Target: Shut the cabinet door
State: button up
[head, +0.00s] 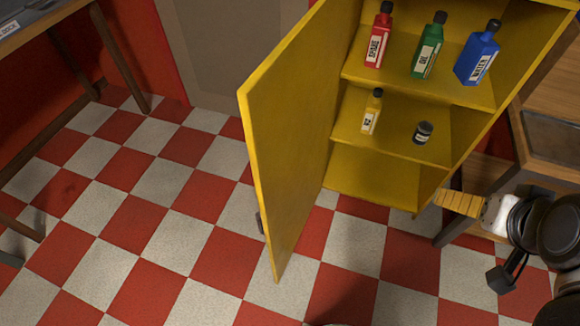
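The yellow cabinet (378,182) stands at the upper middle, with its front open and its shelves in plain view. Its yellow door (285,140) stands wide open, swung out to the left toward me. A small dark handle (260,223) shows at the door's left edge, on its outer side. My gripper (441,198) appears at the right, a yellow ribbed part on a white and black wrist, pointing left. It is just right of the cabinet's lower corner, apart from the door. I cannot make out separate fingers or a gap.
Red (378,38), green (428,48) and blue (478,55) bottles stand on the upper shelf. A small yellow bottle (372,112) and a dark jar (423,132) stand below. A wooden table (548,100) is at right. The checkered floor (150,230) left of the door is clear.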

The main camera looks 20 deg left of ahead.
aim_at(288, 104)
jog(key=k+j, duration=0.1)
jog(key=j, duration=0.3)
jog(key=k+j+z, duration=0.1)
jog(key=j, duration=0.25)
jog(key=k+j, duration=0.1)
jog(key=j, duration=0.3)
jog(key=k+j+z, duration=0.1)
jog(key=j, duration=0.25)
jog(key=k+j, duration=0.15)
jog(key=j, duration=0.25)
jog(key=k+j+z, duration=0.1)
jog(key=j, duration=0.25)
jog(key=k+j, duration=0.2)
jog(key=j, duration=0.15)
jog(key=k+j+z, duration=0.15)
